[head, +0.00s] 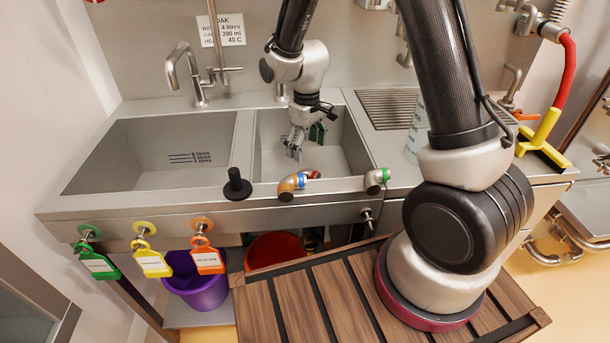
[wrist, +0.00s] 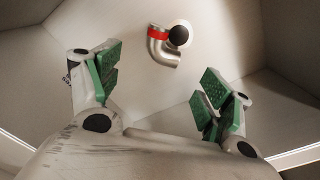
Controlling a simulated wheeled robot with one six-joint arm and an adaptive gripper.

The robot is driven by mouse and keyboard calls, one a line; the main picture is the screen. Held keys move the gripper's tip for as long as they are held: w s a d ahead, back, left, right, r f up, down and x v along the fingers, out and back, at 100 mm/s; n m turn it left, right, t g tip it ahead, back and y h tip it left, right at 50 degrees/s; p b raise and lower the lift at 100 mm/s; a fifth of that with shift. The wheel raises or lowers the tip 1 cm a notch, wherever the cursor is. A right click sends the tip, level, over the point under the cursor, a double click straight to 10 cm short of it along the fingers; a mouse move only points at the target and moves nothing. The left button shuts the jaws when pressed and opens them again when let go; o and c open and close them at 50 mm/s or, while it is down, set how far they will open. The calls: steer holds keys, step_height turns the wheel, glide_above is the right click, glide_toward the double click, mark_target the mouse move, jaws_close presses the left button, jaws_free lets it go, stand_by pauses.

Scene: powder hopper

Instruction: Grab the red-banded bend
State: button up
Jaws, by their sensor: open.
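The red-banded bend (wrist: 163,46) is a short metal elbow with a red band. In the wrist view it lies on the grey floor of a sink basin, beside a dark round opening with a pale ring. My gripper (wrist: 160,84) is open and empty, with green pads on its fingers; the bend is beyond the fingertips and apart from them. In the head view my gripper (head: 304,143) points down inside the right basin (head: 345,150). A small red patch shows there just behind the front rim; I cannot tell for sure that it is the same bend.
A blue-banded bend (head: 292,184) and a green-banded bend (head: 376,180) sit on the sink's front ledge. A black plug (head: 237,185) stands left of them. Basin walls surround my gripper. The left basin (head: 160,155) is empty.

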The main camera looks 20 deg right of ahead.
mark_target(307, 172)
steer(key=f, duration=0.9)
steer(key=shift+s+f, duration=0.25)
steer(key=shift+s, duration=0.1)
steer(key=c, duration=1.3)
steer(key=shift+o, duration=0.2)
steer(key=shift+r, duration=0.1)
